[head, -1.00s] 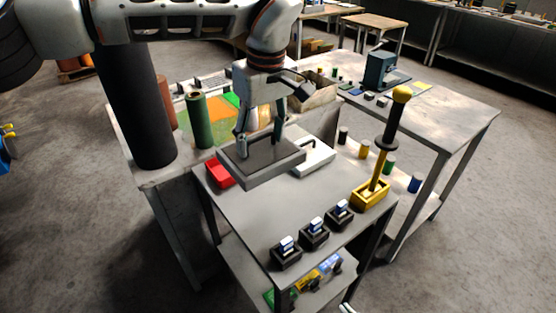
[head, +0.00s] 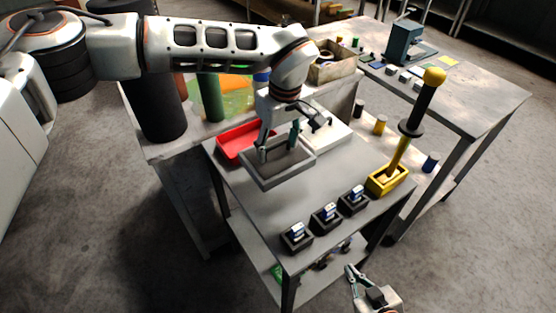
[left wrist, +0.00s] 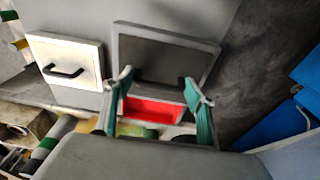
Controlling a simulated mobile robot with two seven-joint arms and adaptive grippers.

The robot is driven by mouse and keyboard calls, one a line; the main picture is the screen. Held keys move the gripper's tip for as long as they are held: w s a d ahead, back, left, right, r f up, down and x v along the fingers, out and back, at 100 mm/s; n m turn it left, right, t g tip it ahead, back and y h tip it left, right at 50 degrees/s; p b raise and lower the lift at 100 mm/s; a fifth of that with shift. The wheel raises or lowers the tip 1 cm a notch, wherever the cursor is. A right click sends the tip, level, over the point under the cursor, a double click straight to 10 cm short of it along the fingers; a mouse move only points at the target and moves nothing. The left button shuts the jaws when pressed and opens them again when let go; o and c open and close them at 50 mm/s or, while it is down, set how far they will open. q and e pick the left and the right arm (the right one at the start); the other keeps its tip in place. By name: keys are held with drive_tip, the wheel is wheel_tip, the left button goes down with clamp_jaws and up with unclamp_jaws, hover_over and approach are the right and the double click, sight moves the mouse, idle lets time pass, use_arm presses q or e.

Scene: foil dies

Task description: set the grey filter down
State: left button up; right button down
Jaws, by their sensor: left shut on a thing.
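A white filter (head: 335,132) with a black handle lies behind and to the right. My right gripper (head: 357,272) is low at the bottom edge, empty; its opening is unclear.
A yellow-knobbed lever in a yellow base (head: 385,181) stands at the table's right. Several small black holders, one of them here (head: 296,238), line the front edge. A green roll (head: 211,98) stands behind. The table's middle is clear.

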sight(279, 157)
use_arm(q)
wheel_tip(279, 157, down, 2)
drive_tip(key=shift+f, duration=0.15)
wheel_tip(279, 157, down, 4)
drive_tip(key=shift+p, duration=0.35)
use_arm(e)
drive_tip(key=shift+d+f+h, duration=0.1)
drive_tip(key=shift+d+h, duration=0.2)
drive_tip(key=shift+d, duration=0.25)
use_arm(q)
drive_tip(key=shift+f, duration=0.15)
use_arm(e)
drive_tip(key=shift+s+f, duration=0.1)
use_arm(q)
drive_tip(key=o, duration=1.7)
use_arm(e)
drive_tip(key=shift+a, duration=0.3)
